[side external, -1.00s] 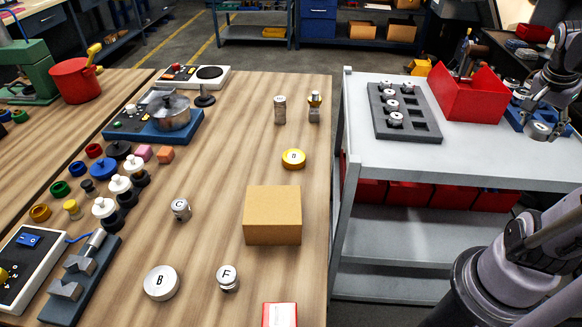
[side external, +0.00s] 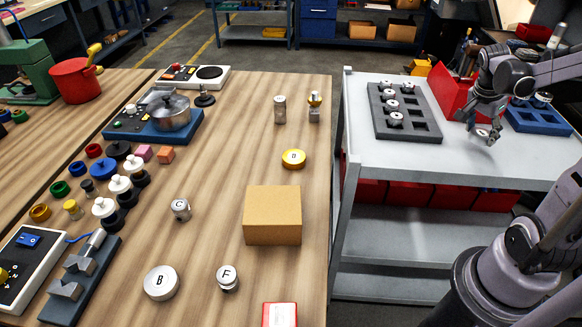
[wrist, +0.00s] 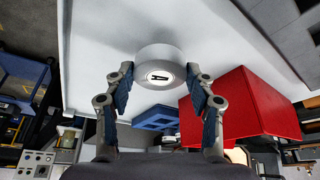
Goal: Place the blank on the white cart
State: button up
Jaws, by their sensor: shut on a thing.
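My gripper (side external: 485,130) is over the white cart (side external: 385,158), between the grey tray and the blue tray. It is shut on a round silvery blank (wrist: 158,58) with a white label marked A, which shows between the fingers in the wrist view. The blank (side external: 483,133) is partly hidden by the fingers in the side external view. It is low over a bare part of the cart top; I cannot tell whether it touches.
A grey tray (side external: 422,132) holding several small parts is left of my gripper. A red bin (side external: 455,93) stands close behind, and a blue tray (side external: 538,118) is to the right. The cart's front strip is clear. A wooden table (side external: 225,130) with other blanks and a cardboard box (side external: 272,215) is at left.

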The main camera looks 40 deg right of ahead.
aim_at(477, 135)
jog(key=shift+f, duration=1.55)
jog(key=shift+f, duration=0.1)
jog(key=o, duration=1.3)
jog(key=v, duration=1.2)
jog(key=w+a+f+n+t+y, duration=0.1)
jog(key=w+a+n+t, duration=0.1)
jog(key=a+n, duration=0.5)
jog(key=w+a+f+n+t+y, duration=0.1)
jog(key=a+n, duration=0.5)
jog(key=a, duration=0.6)
jog(key=w+a+f+n+t+y, duration=0.1)
jog(key=w+a+n+t+y, duration=0.1)
jog(key=a+n+t, duration=0.3)
jog(key=shift+w+a+f+n, duration=0.1)
jog(key=shift+w+a+n, duration=0.3)
jog(key=shift+a, duration=0.35)
jog(key=shift+w+a+f+n, duration=0.1)
jog(key=shift+w+a+n, duration=0.1)
jog(key=shift+a+n, duration=0.4)
jog(key=shift+w+a+f+n, duration=0.1)
jog(key=shift+w+a+n, duration=0.2)
jog(key=shift+a, duration=0.55)
